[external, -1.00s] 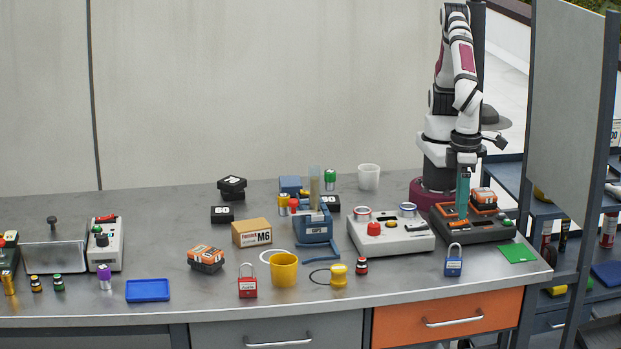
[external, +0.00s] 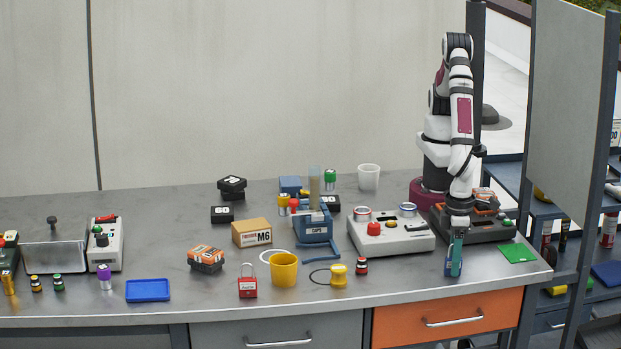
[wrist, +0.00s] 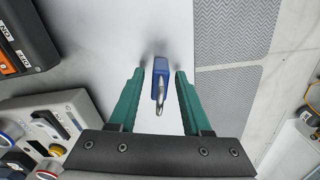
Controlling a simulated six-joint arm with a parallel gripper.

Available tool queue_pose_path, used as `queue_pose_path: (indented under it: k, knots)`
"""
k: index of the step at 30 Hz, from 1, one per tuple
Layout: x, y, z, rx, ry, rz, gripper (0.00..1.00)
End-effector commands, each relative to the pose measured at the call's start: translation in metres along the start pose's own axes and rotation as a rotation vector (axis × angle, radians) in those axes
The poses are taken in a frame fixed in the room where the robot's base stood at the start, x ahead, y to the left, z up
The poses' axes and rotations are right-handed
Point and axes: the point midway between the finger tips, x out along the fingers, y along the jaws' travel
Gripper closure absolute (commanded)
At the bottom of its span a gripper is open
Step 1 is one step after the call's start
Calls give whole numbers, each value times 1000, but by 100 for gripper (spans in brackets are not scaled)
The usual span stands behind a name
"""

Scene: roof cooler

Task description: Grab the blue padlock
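The blue padlock (wrist: 160,66) stands upright on the metal bench, its silver shackle toward the wrist camera. In the wrist view it sits between the two green fingers of my gripper (wrist: 159,78), with a visible gap on each side. In the external view my gripper (external: 454,262) is lowered at the padlock near the bench's front edge, and the fingers hide most of the padlock. The gripper is open around it.
A grey control box with a red button (external: 392,232) stands to the left. An orange-and-black charger (external: 480,222) is just behind. A green mat (external: 518,253) lies to the right. A red padlock (external: 248,287) and yellow cup (external: 284,269) are farther left.

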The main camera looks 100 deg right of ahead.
Motion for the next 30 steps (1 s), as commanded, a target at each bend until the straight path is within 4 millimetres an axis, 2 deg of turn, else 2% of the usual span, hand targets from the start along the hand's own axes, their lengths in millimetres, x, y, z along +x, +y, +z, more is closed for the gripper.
queue_pose_path:
  k: [1,7,22,26,30]
  knots:
    - [0,0,0,0,0,0,63]
    - [0,0,0,0,0,0,99]
    - [-4,0,0,-1,0,-1,100]
    - [-18,-1,0,-1,1,-3,100]
    - [-45,0,-2,1,0,-3,100]
